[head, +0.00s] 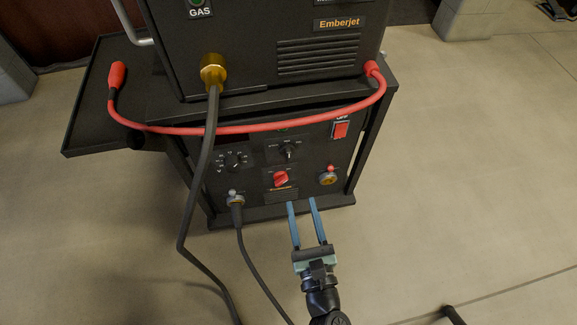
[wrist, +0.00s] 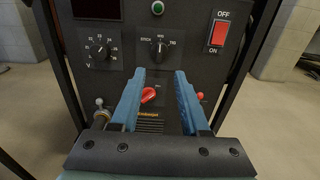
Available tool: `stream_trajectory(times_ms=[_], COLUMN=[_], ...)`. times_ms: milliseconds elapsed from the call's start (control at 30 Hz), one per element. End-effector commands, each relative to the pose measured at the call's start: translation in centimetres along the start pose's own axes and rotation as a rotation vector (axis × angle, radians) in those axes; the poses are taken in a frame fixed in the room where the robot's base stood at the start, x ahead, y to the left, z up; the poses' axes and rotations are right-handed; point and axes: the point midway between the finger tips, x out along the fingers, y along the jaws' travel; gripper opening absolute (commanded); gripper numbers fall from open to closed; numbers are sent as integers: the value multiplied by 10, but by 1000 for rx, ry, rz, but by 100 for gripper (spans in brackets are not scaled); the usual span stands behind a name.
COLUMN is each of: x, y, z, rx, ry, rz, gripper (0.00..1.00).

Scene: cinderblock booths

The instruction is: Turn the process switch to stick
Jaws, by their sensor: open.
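The process switch is a black rotary knob (wrist: 158,49) on the dark front panel, with STICK printed at its upper left and other marks above and to the right. Its pointer looks roughly upright, towards the middle mark. In the head view the knob (head: 288,152) sits above a red knob (head: 281,179). My gripper (head: 301,203) is open and empty, in front of the panel's lower part. In the wrist view the two blue fingers (wrist: 160,76) point at the panel below the process switch, either side of the red knob (wrist: 148,94). I see no contact.
A red OFF/ON rocker (head: 340,130) is at the upper right, a numbered dial (head: 234,161) at the left. A black cable (head: 204,180) hangs in front on the left. A red cable (head: 250,128) loops across above the panel.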

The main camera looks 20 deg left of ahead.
Motion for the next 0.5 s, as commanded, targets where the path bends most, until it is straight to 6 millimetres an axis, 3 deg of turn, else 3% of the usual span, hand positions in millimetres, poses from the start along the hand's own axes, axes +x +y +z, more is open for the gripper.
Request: stream_trajectory(times_ms=[167, 500], x=[25, 95], y=[1, 1], z=[1, 0], rx=[-3, -7], ry=[-5, -4], rz=[6, 6], gripper=[46, 46])
